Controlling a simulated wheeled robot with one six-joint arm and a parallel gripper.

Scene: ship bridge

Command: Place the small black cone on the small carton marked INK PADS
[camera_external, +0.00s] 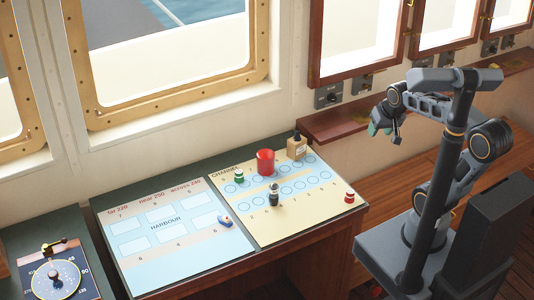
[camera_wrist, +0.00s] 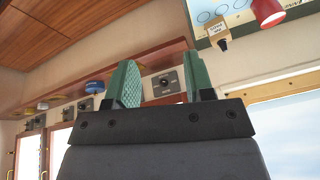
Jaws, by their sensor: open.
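The small carton (camera_external: 297,149) is tan with a pale label too small to read, and stands at the back right corner of the chart board. A small black cone (camera_external: 297,135) with a thin tip rests upright on its top. In the wrist view, which is upside down, the carton (camera_wrist: 216,28) and the black cone (camera_wrist: 223,45) show near the top, touching. My gripper (camera_external: 376,126) is raised to the right of the carton, well apart from it. In the wrist view its green fingers (camera_wrist: 160,78) are spread with nothing between them.
A red cup-like piece (camera_external: 265,162) stands left of the carton. A dark banded piece (camera_external: 273,194), a green-white piece (camera_external: 238,175), a red-white piece (camera_external: 349,196) and a small boat (camera_external: 225,221) are on the board. A wooden shelf (camera_external: 335,127) lies behind.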

